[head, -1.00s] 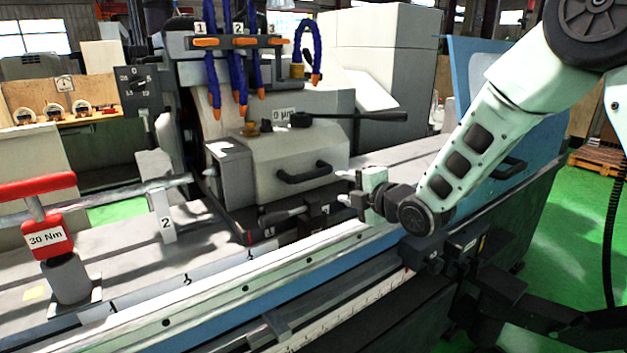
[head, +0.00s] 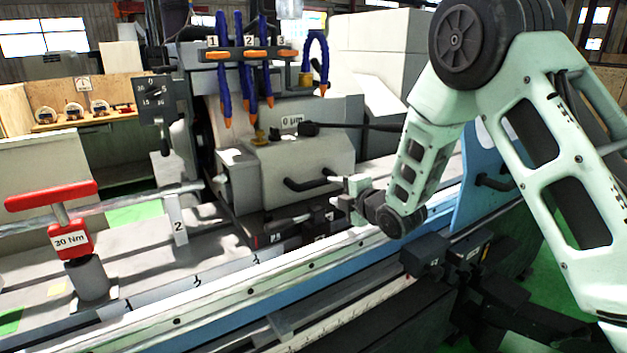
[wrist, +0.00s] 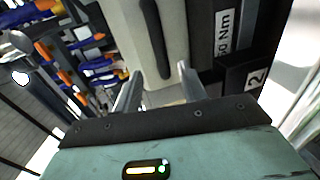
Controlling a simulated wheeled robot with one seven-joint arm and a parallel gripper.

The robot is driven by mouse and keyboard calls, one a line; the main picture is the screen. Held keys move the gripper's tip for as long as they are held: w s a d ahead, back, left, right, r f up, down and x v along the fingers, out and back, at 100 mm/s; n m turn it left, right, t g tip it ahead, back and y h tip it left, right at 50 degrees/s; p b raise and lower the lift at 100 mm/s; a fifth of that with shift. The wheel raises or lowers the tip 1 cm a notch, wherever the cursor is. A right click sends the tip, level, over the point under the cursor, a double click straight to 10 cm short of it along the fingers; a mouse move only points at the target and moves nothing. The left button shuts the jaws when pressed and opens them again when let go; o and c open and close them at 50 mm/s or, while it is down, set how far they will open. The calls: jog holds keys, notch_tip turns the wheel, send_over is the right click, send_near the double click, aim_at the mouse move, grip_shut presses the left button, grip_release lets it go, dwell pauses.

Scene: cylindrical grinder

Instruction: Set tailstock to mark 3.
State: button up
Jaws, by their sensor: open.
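A pale grey housing (head: 290,165) with a black bar handle (head: 312,184) on its front stands on the table slide. I take it for the tailstock, but cannot be sure. My gripper (head: 340,192) is just right of that handle, its jaws open and empty. In the wrist view, the two fingers of my gripper (wrist: 160,90) stand apart, pointing at a pale body with a black bar handle (wrist: 155,40). Contact cannot be told. Tick marks (head: 198,281) lie along the table front; their numbers are too small to read surely.
A red-handled tool marked 30 Nm (head: 70,240) stands front left. An upright plate marked 2 (head: 177,226) is left of the housing. A black lever (head: 285,228) lies below the handle. Blue coolant hoses (head: 247,90) hang above. A blue panel (head: 480,185) stands behind my arm.

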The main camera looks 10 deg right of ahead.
aim_at(318, 185)
jog(key=p+x, duration=0.3)
jog(key=x, duration=0.7)
jog(key=shift+w, duration=0.35)
jog(key=shift+c, duration=0.3)
jog(key=shift+a+f, duration=0.1)
grip_shut()
